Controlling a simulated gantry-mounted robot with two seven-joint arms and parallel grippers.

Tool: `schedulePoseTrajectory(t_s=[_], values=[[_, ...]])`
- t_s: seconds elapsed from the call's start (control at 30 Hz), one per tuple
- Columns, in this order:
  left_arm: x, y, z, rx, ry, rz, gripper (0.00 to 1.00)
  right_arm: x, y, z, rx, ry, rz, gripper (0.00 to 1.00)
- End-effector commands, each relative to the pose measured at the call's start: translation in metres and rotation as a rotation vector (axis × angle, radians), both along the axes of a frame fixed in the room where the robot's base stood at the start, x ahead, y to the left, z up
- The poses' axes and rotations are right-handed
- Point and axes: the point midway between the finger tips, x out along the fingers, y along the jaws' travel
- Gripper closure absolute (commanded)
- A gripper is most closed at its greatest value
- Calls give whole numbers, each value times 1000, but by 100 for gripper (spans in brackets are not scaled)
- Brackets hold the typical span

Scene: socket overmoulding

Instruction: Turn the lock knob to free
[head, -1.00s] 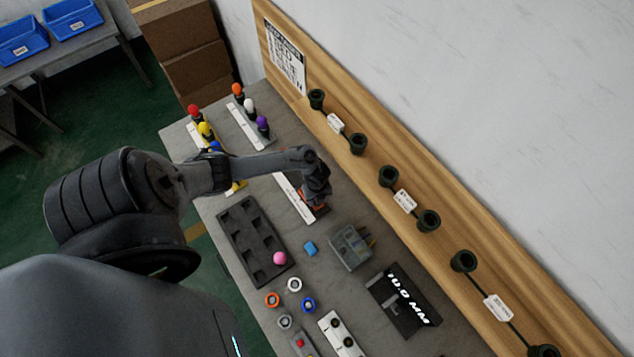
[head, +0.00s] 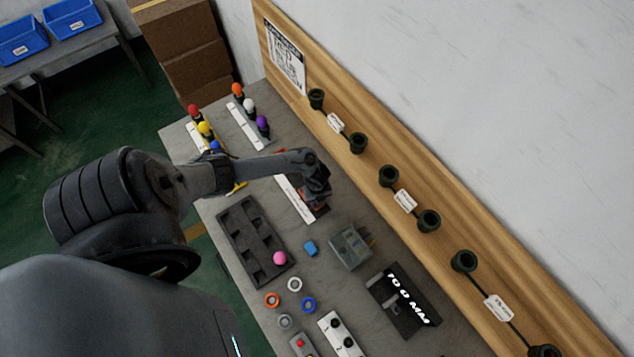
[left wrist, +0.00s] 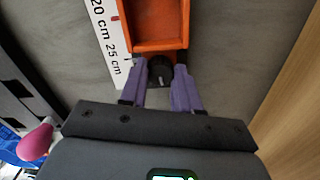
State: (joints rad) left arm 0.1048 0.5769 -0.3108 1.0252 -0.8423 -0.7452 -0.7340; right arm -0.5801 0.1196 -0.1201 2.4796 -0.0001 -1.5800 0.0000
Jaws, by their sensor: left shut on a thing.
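A black ribbed lock knob (left wrist: 160,72) shows in the left wrist view at the near end of an orange open-topped fixture (left wrist: 157,47). My left gripper (left wrist: 166,75) has its two purple fingers on either side of the knob and is shut on it. In the head view my left gripper (head: 318,190) points down at the far side of the grey bench. It hides the knob and most of the fixture there. I cannot read which way the knob is set. My right gripper is in neither view.
A white ruler strip (head: 293,198) runs beside the fixture. A wooden rail (head: 445,238) with black sockets borders the bench.

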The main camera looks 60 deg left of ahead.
Motion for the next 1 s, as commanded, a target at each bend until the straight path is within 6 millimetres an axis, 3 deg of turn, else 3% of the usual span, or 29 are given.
schedulePoseTrajectory(t_s=[1.0], values=[[0, 0, 1, 0, 1, 628, 99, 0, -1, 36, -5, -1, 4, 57]])
